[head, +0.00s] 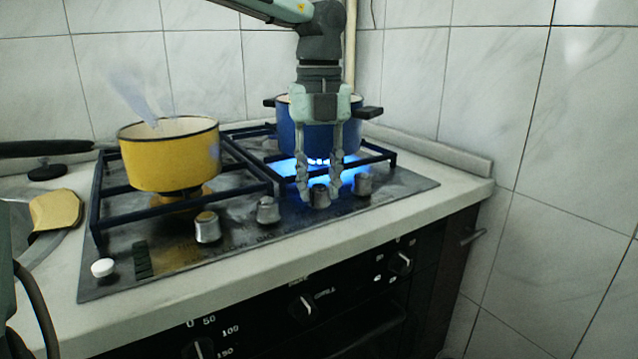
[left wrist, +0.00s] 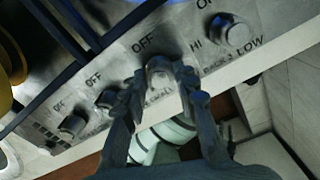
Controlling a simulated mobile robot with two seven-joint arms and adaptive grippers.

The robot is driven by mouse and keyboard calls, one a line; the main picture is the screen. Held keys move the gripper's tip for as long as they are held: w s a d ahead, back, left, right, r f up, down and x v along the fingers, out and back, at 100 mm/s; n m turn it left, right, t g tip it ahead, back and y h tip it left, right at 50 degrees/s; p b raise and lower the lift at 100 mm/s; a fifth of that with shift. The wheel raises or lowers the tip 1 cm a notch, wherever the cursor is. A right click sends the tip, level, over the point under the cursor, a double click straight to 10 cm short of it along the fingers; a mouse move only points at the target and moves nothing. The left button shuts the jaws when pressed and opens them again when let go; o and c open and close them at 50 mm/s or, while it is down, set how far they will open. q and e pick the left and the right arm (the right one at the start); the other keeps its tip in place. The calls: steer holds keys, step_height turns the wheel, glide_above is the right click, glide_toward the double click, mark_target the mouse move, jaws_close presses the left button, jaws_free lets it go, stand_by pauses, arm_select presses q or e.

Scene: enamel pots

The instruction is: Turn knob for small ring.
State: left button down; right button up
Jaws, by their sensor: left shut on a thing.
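The gas hob (head: 100,287) has a row of several silver knobs along its front. My left gripper (head: 320,188) reaches down from above, its fingers shut around the third knob from the left (head: 319,197). In the left wrist view this knob (left wrist: 158,68) sits between the fingertips of the left gripper (left wrist: 158,85), with "OFF" printed by it. The rightmost knob (head: 363,184) stands free beside the gripper, with "HI" and "LOW" near it in the wrist view. A blue flame (head: 350,172) burns under the blue pot. My right gripper is not in view.
The blue pot (head: 290,125) stands on the back right grate, just behind my gripper. A yellow pot (head: 170,160) stands at the left. Two other knobs (head: 207,227) are left of my gripper. Tiled wall (head: 500,90) closes the back and right.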

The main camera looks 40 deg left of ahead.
arm_select(q)
steer(key=m, duration=0.3)
steer(key=shift+m, duration=0.4)
steer(key=m, duration=0.2)
steer(key=shift+m, duration=0.3)
steer(key=m, duration=0.3)
steer(key=shift+m, duration=0.3)
steer(key=m, duration=0.2)
steer(key=shift+m+p, duration=0.4)
steer(key=m+p, duration=0.1)
steer(key=m, duration=0.7)
steer(key=shift+m, duration=0.9)
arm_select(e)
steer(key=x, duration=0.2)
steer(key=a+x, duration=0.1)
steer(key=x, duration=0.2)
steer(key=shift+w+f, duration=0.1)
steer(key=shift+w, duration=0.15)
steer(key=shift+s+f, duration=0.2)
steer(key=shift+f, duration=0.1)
